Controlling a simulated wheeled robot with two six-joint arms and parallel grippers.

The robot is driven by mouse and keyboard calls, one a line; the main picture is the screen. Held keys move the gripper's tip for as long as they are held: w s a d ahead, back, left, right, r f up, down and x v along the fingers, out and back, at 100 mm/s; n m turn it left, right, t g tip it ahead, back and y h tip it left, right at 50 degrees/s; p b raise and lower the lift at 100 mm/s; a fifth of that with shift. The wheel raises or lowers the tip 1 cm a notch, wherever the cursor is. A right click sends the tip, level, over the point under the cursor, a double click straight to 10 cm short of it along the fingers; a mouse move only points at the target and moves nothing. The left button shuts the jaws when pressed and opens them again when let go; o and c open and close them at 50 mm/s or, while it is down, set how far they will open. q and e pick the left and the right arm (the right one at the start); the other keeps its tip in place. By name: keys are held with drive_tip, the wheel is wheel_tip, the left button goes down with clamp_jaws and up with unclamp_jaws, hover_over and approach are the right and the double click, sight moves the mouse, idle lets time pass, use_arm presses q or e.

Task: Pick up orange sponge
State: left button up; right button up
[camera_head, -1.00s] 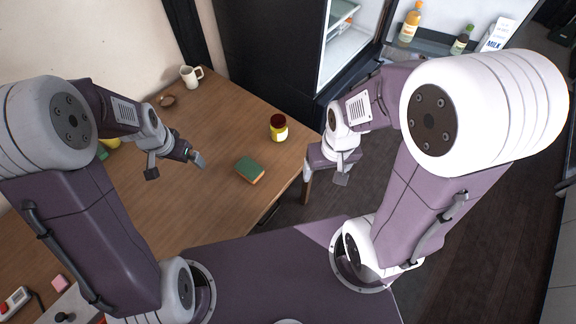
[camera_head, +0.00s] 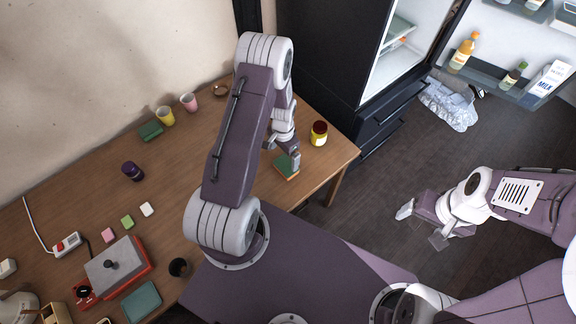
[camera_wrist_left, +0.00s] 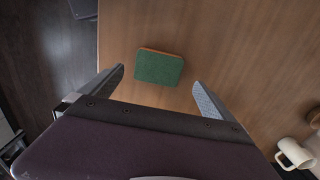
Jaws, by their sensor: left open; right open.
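The sponge (camera_head: 286,172), green on top with an orange layer beneath, lies flat on the wooden table near its front edge. It also shows in the left wrist view (camera_wrist_left: 158,68), just beyond and between the fingertips. My left gripper (camera_head: 284,158) is open above the sponge, and its fingers partly cover it in the head view. In the left wrist view the open fingers (camera_wrist_left: 158,78) stand wide on either side with nothing between them gripped. My right gripper (camera_head: 421,226) is open and empty over the floor, right of the table.
A red-lidded yellow jar (camera_head: 319,133) stands right of the sponge. A white mug (camera_wrist_left: 294,153) shows in the left wrist view. Cups (camera_head: 166,117), a purple jar (camera_head: 132,171) and a red-based appliance (camera_head: 112,268) stand further left. The open fridge (camera_head: 405,45) is behind.

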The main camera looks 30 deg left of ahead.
sight(286, 165)
use_arm(q)
wheel_tip(286, 165, down, 3)
drive_tip(key=shift+d+r, duration=0.1)
drive_tip(key=f, duration=0.1)
drive_tip(key=f+p, duration=0.1)
drive_tip(key=f, duration=0.2)
drive_tip(key=shift+w+d+f, duration=0.15)
drive_tip(key=shift+w+f, duration=0.05)
drive_tip(key=shift+w, duration=0.05)
drive_tip(key=shift+w+f, duration=0.1)
drive_tip(key=shift+f, duration=0.35)
drive_tip(key=c, duration=1.3)
drive_tip(key=shift+r, duration=0.15)
